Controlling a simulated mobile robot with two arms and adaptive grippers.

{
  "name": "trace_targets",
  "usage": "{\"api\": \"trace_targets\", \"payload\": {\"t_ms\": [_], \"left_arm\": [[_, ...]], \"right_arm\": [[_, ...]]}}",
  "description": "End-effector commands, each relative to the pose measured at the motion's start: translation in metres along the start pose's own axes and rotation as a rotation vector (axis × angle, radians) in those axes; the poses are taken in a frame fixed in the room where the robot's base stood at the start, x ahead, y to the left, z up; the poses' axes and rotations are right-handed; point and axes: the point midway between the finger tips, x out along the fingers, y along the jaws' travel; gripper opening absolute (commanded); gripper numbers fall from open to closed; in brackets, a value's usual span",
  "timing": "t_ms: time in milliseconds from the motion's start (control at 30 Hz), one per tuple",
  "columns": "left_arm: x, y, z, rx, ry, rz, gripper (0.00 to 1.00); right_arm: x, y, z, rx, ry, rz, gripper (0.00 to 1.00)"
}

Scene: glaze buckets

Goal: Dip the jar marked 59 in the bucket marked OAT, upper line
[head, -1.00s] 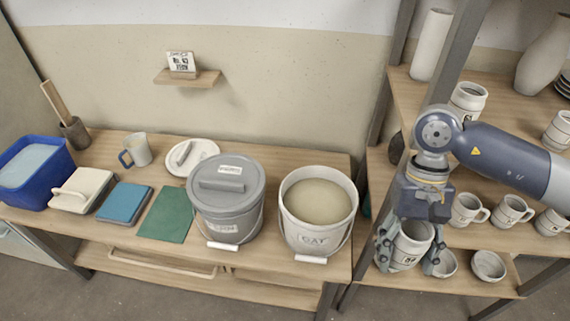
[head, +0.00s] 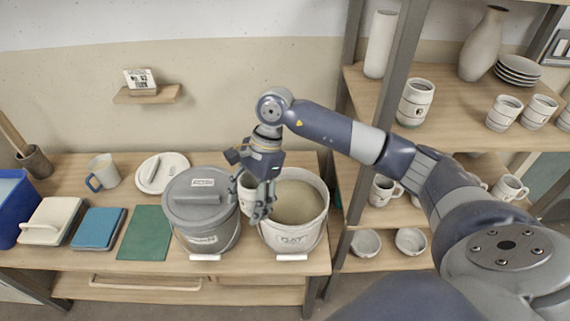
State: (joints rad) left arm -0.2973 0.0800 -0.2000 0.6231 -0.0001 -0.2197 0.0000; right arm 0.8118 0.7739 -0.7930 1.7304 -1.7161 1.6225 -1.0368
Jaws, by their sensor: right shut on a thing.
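The open bucket marked OAT (head: 290,239) stands near the right end of the wooden bench, holding beige glaze (head: 297,203). My right gripper (head: 257,208) points down at the left side of its opening. It is shut on a pale jar (head: 246,194), which is mostly hidden behind the fingers; its mark cannot be read. The jar appears above or beside the bucket's left rim, near the lidded bucket; I cannot tell its exact height. Any line on the jar is hidden. My left gripper is not in view.
A grey lidded bucket (head: 203,215) stands close left of the OAT bucket. A round white lid (head: 162,172), green mat (head: 145,233), blue-handled mug (head: 104,172) and blue tub (head: 10,206) are farther left. A shelf with cups (head: 415,102) and bowls stands right.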

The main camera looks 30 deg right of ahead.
Motion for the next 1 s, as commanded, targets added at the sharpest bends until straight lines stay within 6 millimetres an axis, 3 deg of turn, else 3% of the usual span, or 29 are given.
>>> {"api": "trace_targets", "payload": {"t_ms": [200,500,700,1000], "left_arm": [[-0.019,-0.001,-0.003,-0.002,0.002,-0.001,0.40],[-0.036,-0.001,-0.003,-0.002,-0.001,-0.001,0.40],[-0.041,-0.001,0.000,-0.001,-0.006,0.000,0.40],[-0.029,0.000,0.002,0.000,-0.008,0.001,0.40]], "right_arm": [[-0.010,-0.024,-0.036,0.509,-0.002,-0.210,0.23],[-0.025,-0.033,-0.108,1.134,-0.001,-0.469,0.23],[-0.031,-0.030,-0.140,1.359,-0.003,-0.565,0.23],[-0.015,-0.028,-0.155,1.413,-0.003,-0.586,0.23]]}}
